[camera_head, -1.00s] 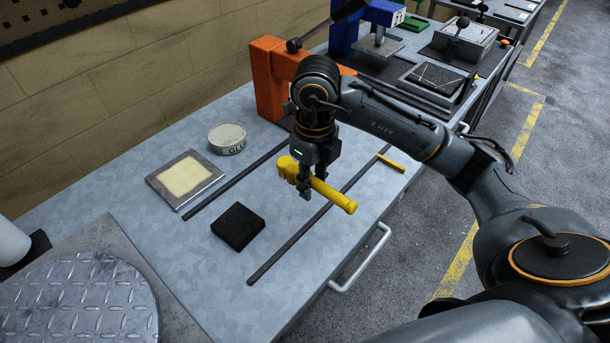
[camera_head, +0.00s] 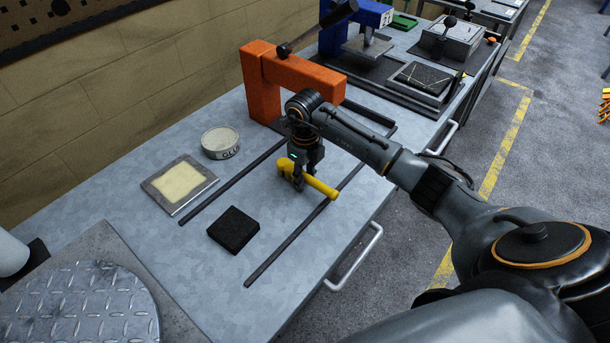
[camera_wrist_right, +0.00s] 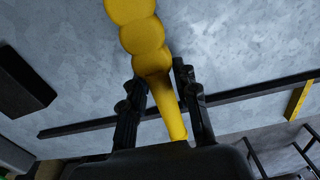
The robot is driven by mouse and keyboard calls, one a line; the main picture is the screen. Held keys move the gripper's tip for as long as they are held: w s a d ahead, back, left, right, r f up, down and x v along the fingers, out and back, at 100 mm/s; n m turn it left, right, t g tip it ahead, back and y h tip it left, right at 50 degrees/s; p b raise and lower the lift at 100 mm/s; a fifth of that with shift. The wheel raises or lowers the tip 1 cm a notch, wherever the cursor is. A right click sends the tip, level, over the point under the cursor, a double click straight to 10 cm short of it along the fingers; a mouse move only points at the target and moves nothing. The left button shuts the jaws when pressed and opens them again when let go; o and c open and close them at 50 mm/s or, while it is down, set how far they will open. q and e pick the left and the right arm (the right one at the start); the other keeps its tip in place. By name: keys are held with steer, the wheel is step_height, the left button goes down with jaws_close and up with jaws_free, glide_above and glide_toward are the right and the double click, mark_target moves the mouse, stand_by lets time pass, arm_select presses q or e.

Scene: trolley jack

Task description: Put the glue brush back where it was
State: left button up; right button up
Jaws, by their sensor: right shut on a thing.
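My right gripper (camera_head: 302,182) is shut on a yellow tool, the glue brush (camera_head: 322,187), and holds it across the fingers between the two dark rails. One end is thick and lobed, the other a plain handle pointing right toward the front rail. In the right wrist view the brush (camera_wrist_right: 143,38) runs between both fingers; no bristles are distinguishable. Whether it touches the bench is unclear. A round glue tin (camera_head: 220,143) stands near the wall, left of the gripper. My left gripper is not in view.
Two dark rails lie along the bench, the front one (camera_head: 290,243) and the rear one (camera_head: 228,184). A black block (camera_head: 233,230) lies left of the brush. A framed cream pad (camera_head: 180,183) lies behind it. An orange press (camera_head: 262,88) stands behind my arm. A yellow strip (camera_wrist_right: 298,101) shows by a rail.

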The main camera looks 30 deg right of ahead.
steer(key=shift+f, duration=0.3)
steer(key=shift+f, duration=0.1)
steer(key=shift+f+b, duration=0.15)
steer(key=shift+b, duration=0.15)
steer(key=o, duration=1)
